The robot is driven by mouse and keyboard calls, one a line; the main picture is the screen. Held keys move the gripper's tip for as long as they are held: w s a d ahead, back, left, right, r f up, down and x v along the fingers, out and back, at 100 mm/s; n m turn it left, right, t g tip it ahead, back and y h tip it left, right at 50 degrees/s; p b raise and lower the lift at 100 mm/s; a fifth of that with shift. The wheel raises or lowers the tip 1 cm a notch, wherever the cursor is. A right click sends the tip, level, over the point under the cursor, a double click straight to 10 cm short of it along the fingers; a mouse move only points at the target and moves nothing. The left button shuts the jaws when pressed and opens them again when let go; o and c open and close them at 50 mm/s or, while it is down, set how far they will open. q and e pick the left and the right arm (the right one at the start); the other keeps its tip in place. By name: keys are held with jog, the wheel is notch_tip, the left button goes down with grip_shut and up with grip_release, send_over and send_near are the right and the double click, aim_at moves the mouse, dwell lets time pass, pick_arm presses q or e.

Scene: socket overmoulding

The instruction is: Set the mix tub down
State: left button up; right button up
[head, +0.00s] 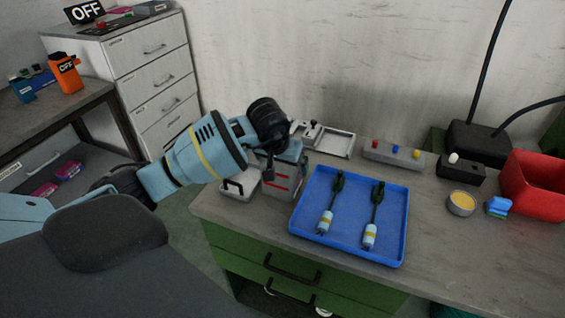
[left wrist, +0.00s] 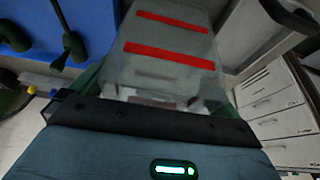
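A grey, see-through tub with red stripes, which I take for the mix tub (head: 284,184), is upright at the left end of the workbench, close to the blue tray's left side. It also fills the upper middle of the left wrist view (left wrist: 165,70). My left gripper (head: 285,158) is over its upper part and appears shut on it; the fingers are mostly hidden. I cannot tell whether the tub's base touches the bench top (head: 430,240). My right gripper is not in view.
The blue tray (head: 304,222) holds two corded connectors. A pale container with a black handle (head: 240,187) stands left of the tub. Behind are a pale tray (head: 336,143) and a button bar (head: 393,152). A yellow-filled cup (head: 461,203) and red bin (head: 535,185) are at right.

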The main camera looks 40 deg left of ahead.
pick_arm(q)
jog(key=shift+r, duration=0.1)
jog(key=shift+r, duration=0.25)
jog(key=v, duration=1.1)
jog(key=shift+s+r+p, duration=0.2)
jog(key=shift+r+p, duration=0.1)
jog(key=shift+p, duration=0.05)
